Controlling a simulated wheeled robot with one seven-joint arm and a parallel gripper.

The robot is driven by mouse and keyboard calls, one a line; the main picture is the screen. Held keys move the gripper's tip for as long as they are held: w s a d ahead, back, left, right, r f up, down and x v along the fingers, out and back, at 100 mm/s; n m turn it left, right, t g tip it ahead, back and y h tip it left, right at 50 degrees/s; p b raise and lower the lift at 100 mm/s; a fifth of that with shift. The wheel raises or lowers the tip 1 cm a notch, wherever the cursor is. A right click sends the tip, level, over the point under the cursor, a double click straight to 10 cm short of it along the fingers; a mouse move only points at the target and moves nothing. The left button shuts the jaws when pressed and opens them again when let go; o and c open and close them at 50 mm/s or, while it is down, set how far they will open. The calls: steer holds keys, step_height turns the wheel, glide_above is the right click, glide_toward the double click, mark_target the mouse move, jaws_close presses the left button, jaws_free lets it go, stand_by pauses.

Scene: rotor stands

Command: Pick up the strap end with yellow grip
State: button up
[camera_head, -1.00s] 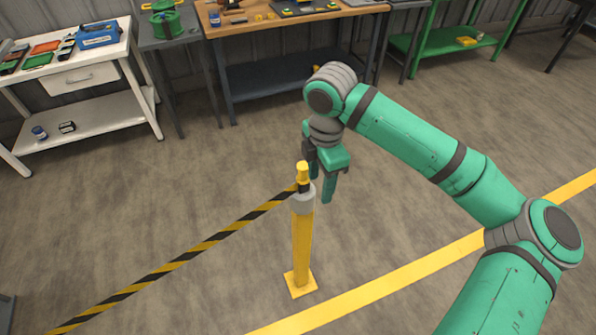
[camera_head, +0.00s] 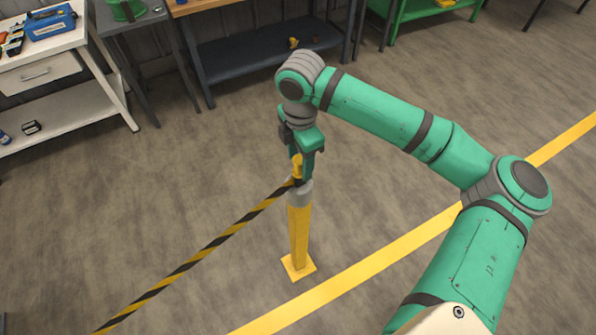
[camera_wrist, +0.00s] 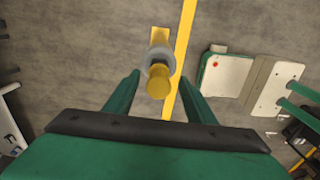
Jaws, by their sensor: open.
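The strap end's yellow grip (camera_head: 297,166) stands upright at the top of a yellow post with a grey collar (camera_head: 299,192). A black-and-yellow striped strap (camera_head: 215,243) runs from the grip down to the lower left. My gripper (camera_head: 301,172) is open at the post top, its green fingers beside the grip and partly covering it. In the wrist view, the round yellow grip (camera_wrist: 158,82) lies between and slightly beyond the two open fingertips of my gripper (camera_wrist: 158,80). I cannot tell whether either finger touches it.
The post's square yellow base (camera_head: 298,267) stands on the grey floor, near a yellow floor line (camera_head: 375,263). A white bench (camera_head: 62,75) is at the upper left, and a dark-shelved workbench (camera_head: 262,55) is behind. The floor around the post is clear.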

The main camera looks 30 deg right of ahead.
mark_target(299, 173)
steer(key=shift+w+f, duration=0.1)
steer(key=shift+f, duration=2.9)
steer(key=c, duration=1.3)
